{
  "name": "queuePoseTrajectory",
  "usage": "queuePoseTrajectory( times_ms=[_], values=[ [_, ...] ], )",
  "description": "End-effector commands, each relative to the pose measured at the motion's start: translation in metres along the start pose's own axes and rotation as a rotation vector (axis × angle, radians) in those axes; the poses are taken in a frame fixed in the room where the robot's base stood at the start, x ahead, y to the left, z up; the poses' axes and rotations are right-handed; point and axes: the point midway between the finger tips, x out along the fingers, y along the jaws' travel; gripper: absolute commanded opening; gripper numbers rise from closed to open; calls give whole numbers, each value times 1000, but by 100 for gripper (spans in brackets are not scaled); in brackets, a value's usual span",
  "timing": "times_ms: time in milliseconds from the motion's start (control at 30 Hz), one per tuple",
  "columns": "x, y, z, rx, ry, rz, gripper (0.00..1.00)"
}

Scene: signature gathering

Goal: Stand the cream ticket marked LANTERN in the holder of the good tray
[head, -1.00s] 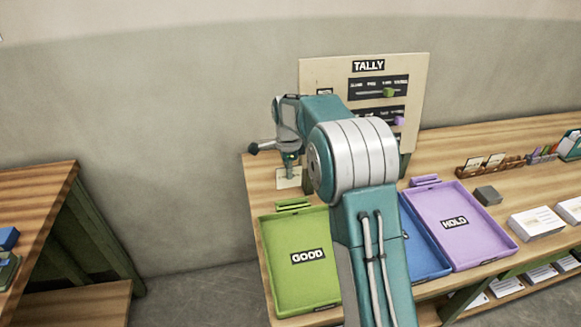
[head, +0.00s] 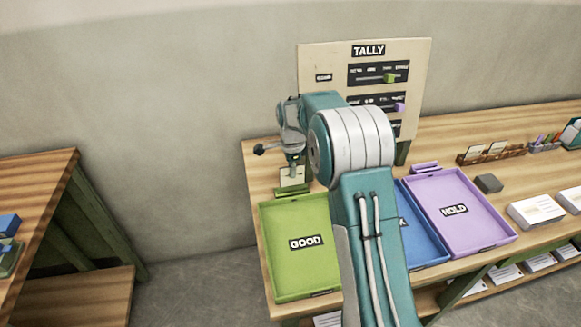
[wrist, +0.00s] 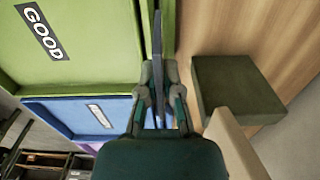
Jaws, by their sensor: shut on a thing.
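My gripper (head: 293,164) points down and is shut on a cream ticket (head: 291,179). The ticket is upright, and its marking is too small to read. In the wrist view my gripper (wrist: 159,88) holds the ticket (wrist: 158,45) edge-on between its fingers. The good tray (head: 287,275) is green and marked GOOD. Its narrow green holder (head: 281,192) is at the tray's back edge, and the ticket's lower edge is right at it. I cannot tell whether the ticket is inside the slot. In the wrist view the good tray (wrist: 90,65) lies left of the ticket.
The tally board (head: 313,62) stands behind my arm, with a dark green block (wrist: 237,90) near my gripper in the wrist view. A blue tray (head: 425,238), partly hidden by my arm, and the purple HOLD tray (head: 480,220) lie right. A ticket rack (head: 490,152) stands further right.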

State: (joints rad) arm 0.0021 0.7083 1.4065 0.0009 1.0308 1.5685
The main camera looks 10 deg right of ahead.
Motion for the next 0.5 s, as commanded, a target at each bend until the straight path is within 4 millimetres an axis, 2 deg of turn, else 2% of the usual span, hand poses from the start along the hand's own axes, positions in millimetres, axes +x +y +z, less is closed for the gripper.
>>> queuePoseTrajectory(
  times_ms=[500],
  values=[
    [27, 0, 2, 0, 2, 2, 0]
  ],
)
